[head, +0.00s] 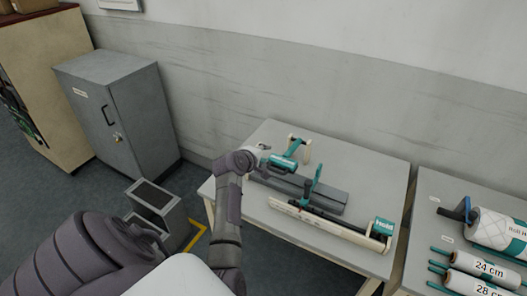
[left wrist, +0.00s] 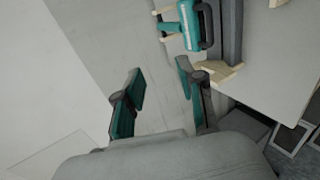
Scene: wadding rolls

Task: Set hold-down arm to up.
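A bench device stands on the table in the head view. It has a long grey bar (head: 325,194), a cream front rail (head: 325,224) with a teal end block (head: 383,227), and an upright teal handle (head: 311,186). At its back left is a teal unit (head: 284,162), also seen in the left wrist view (left wrist: 188,26) with a dark handle loop. I cannot tell for sure which part is the hold-down arm. My left gripper (head: 265,148) is beside the teal unit, at its left. In the left wrist view the gripper (left wrist: 160,82) has its fingers apart, nothing between them.
The table (head: 285,245) has bare room at its front left. A second table at right holds several rolls (head: 487,270). The wall (head: 300,80) is close behind.

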